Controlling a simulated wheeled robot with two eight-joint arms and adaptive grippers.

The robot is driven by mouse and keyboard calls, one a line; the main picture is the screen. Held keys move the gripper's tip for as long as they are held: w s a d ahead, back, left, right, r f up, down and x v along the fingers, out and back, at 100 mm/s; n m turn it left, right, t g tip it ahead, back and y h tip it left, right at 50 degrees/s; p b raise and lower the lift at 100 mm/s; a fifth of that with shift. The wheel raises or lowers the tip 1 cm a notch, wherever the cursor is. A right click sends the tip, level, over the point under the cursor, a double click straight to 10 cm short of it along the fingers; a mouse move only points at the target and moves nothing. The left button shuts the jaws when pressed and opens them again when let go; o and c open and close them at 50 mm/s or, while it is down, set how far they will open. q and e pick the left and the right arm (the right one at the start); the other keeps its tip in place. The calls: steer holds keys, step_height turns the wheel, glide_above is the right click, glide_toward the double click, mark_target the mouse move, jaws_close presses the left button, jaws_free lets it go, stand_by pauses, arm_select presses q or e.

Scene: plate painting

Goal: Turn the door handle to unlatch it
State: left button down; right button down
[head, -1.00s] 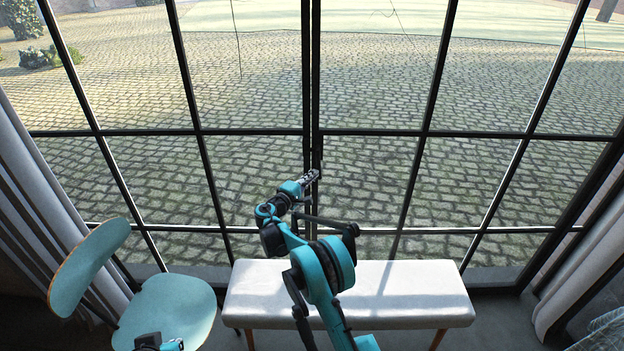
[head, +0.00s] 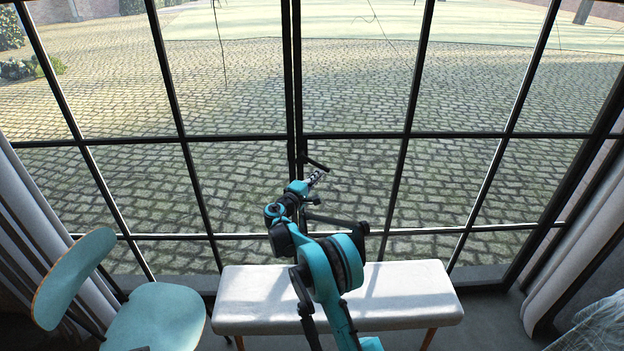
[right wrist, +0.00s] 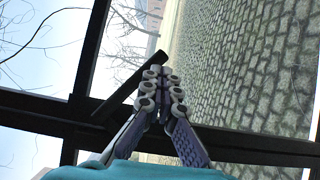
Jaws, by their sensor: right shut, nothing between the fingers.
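The door handle (head: 316,162) is a dark lever on the middle frame of the black-framed glass door (head: 297,80). In the head view it slants down to the right from the frame. My right gripper (head: 317,177) is shut and empty, its tips just below the lever. In the right wrist view the handle (right wrist: 127,80) is a dark bar running diagonally beside the shut fingertips (right wrist: 162,84). I cannot tell whether they touch it. My left gripper is not in view.
A white bench (head: 400,298) stands below my right arm, in front of the door. A teal chair (head: 155,318) is at the lower left. Curtains hang at the left (head: 40,215) and right (head: 575,255). Paving lies beyond the glass.

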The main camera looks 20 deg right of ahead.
steer(key=shift+s+d+r+n+h, duration=0.2)
steer(key=shift+d+r+n+h, duration=0.1)
steer(key=shift+d+r+n, duration=0.35)
steer(key=shift+s+d+r+n+t+h+b, duration=0.1)
steer(key=shift+d+r+n+t+h+b, duration=0.2)
steer(key=shift+r+n+t, duration=0.35)
steer(key=shift+d+r+n+t+h+b, duration=0.25)
steer(key=shift+r+n+t, duration=0.2)
steer(key=shift+n, duration=0.35)
steer(key=shift+y, duration=0.25)
glide_toward(325, 168)
steer(key=s+d+f, duration=0.4)
steer(key=f, duration=0.1)
steer(key=shift+f, duration=0.35)
steer(key=shift+s, duration=0.1)
